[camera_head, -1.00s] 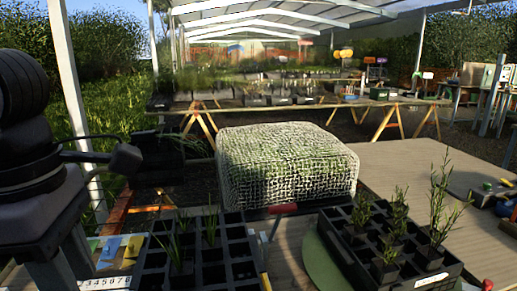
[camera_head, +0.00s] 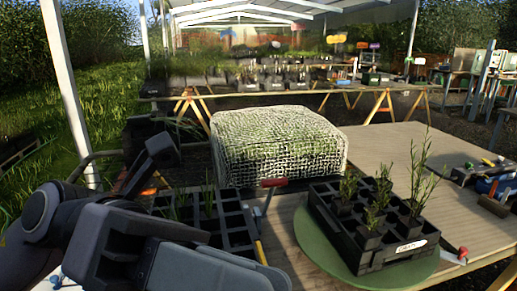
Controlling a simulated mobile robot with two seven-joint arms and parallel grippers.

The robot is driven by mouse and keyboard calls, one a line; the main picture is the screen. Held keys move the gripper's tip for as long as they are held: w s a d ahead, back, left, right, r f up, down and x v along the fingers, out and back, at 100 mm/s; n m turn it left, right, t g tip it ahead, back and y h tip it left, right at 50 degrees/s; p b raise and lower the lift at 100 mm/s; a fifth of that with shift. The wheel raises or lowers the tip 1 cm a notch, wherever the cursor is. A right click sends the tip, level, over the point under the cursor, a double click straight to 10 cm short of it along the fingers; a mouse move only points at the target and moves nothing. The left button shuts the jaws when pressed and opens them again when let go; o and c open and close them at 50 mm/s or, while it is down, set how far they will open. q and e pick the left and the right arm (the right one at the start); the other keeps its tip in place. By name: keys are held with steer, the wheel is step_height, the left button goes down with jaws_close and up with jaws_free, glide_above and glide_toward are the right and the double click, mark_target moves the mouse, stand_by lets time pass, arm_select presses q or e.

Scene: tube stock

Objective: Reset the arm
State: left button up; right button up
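My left arm fills the lower left of the head view. Its gripper (camera_head: 152,165) shows as a dark angled piece above the left edge of the left plant tray, and I cannot make out its two fingertips or anything held. The left black plant tray (camera_head: 238,222) has a few thin seedlings and is partly hidden behind my arm. The right black plant tray (camera_head: 365,262) holds several taller seedlings and sits on a round green disc (camera_head: 425,268). My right gripper is not in view.
A net-covered block (camera_head: 280,150) stands behind the trays. A red-handled tool (camera_head: 273,183) lies between the trays. A wide brown board (camera_head: 395,145) at the right is mostly bare, with tools (camera_head: 490,185) at its right edge. Plant benches (camera_head: 290,92) stand further back.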

arm_select(q)
steer(key=w+a+r+n+t+h, duration=0.25)
steer(key=w+n+t, duration=0.35)
steer(key=n+t, duration=0.45)
steer(key=w+a+r+n+t+h, duration=0.1)
steer(key=w+a+n+t+h, duration=0.4)
steer(key=n+t, duration=0.6)
steer(key=w+a+f+n+t+y, duration=0.3)
steer(key=w+f+n+y, duration=0.1)
steer(key=f+n+y, duration=0.5)
steer(key=w+a+f+n+t+y, duration=0.35)
steer(key=f+n+y, duration=0.25)
steer(key=n+y, duration=0.45)
steer(key=s+a+f+n+g+y, duration=0.2)
steer(key=s+a+f+n+g, duration=0.15)
steer(key=f, duration=0.55)
steer(key=s+a+f+n+g+y, duration=0.25)
steer(key=f+g, duration=0.25)
steer(key=f, duration=0.4)
steer(key=s+a+f+n+g, duration=0.1)
steer(key=s+a+f+g, duration=0.1)
steer(key=s+f+g, duration=0.9)
steer(key=w+d+f+t+h+p, duration=0.1)
steer(key=w+d+f+t, duration=0.1)
steer(key=f+t, duration=0.6)
steer(key=shift+w+d+f+t, duration=0.35)
steer(key=shift+d+t, duration=0.2)
steer(key=shift+t, duration=0.2)
